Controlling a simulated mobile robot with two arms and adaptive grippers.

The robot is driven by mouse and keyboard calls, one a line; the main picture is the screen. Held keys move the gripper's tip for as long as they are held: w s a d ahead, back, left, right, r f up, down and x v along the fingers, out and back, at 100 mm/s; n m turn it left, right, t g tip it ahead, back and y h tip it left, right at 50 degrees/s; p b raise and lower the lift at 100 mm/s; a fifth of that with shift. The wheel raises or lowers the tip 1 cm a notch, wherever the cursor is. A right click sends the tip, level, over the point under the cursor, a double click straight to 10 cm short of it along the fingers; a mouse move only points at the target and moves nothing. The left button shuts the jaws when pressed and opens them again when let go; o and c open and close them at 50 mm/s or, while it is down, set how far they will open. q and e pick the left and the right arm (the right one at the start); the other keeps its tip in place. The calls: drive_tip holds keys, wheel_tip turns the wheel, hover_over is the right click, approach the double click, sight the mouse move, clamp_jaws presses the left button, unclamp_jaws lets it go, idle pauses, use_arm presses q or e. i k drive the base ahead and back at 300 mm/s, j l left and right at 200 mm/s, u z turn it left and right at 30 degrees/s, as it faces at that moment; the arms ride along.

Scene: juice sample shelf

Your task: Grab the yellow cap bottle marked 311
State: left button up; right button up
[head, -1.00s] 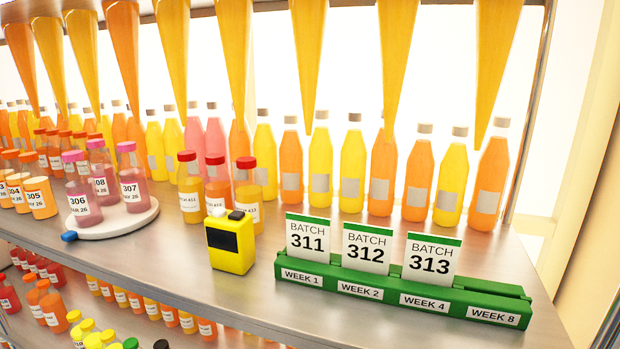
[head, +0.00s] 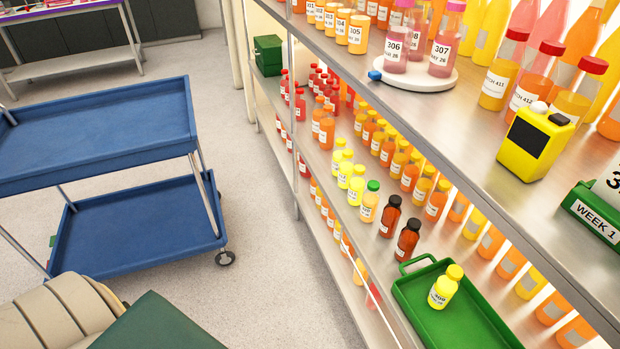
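Several small yellow cap bottles (head: 357,186) stand in a group on the lower shelf, beside a green cap bottle (head: 369,203). Their labels are too small to read, so I cannot tell which is marked 311. Two more yellow cap bottles (head: 441,291) stand close together in a green tray (head: 480,333) at the bottom right; the front one has a white label that I cannot read surely. Neither of my grippers is in view.
Two dark brown bottles (head: 407,239) stand near the tray. Red and orange bottles (head: 326,131) line the lower shelf. The upper shelf holds a white round plate (head: 412,80) and a yellow device (head: 534,143). A blue cart (head: 100,137) stands left, with bare floor between it and the shelf.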

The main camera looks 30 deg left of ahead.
sight(358, 181)
drive_tip(key=u, duration=0.65)
drive_tip(key=i+j, duration=0.2)
drive_tip(key=j, duration=0.15)
drive_tip(key=l+z, duration=0.05)
